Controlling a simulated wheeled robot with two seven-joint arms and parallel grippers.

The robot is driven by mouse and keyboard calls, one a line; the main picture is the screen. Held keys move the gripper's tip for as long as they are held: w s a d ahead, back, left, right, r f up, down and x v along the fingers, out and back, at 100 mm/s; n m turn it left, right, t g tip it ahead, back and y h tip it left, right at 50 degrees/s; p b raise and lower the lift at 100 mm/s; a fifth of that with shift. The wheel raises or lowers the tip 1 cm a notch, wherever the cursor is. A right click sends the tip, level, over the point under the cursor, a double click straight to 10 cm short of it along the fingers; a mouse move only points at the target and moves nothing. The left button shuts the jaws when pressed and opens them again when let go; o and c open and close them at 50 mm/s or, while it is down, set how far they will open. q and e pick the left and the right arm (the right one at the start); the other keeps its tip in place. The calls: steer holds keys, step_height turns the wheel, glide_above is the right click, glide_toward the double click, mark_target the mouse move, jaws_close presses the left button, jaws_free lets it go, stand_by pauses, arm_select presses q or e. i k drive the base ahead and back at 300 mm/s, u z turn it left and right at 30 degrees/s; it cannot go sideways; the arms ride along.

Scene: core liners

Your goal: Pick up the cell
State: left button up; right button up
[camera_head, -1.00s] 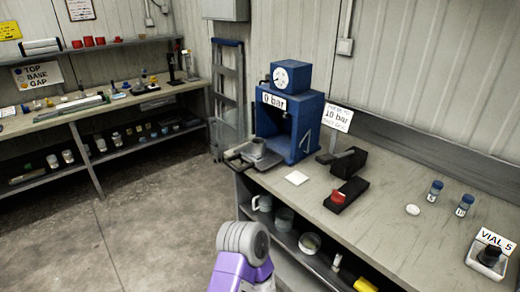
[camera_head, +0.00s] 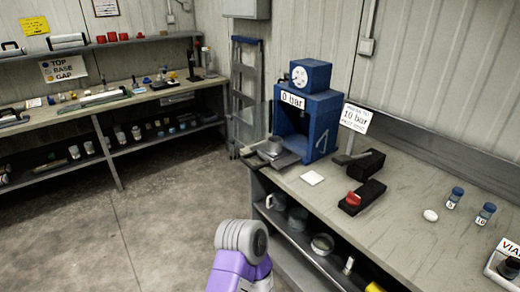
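A small grey metal block (camera_head: 270,146), which may be the cell, sits on a dark tray (camera_head: 286,160) at the front left of the blue press (camera_head: 322,128). The press is labelled "0 bar" and has a white dial on top. I cannot tell for sure which thing is the cell. A purple arm of mine with a grey rounded joint shows at the bottom centre, beside the bench's left end. No gripper fingers show, so both grippers are out of view.
A black block with a red knob (camera_head: 353,199), a white pad (camera_head: 312,178), a "10 bar" sign (camera_head: 356,118) and two blue-capped vials (camera_head: 455,198) stand on the bench (camera_head: 400,228). A lower shelf holds cups. Open floor (camera_head: 170,210) lies left; another bench (camera_head: 60,115) stands behind.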

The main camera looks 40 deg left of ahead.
mark_target(274, 151)
steer(key=u, duration=2.7)
steer(key=i, duration=2.45)
steer(key=z, duration=1.35)
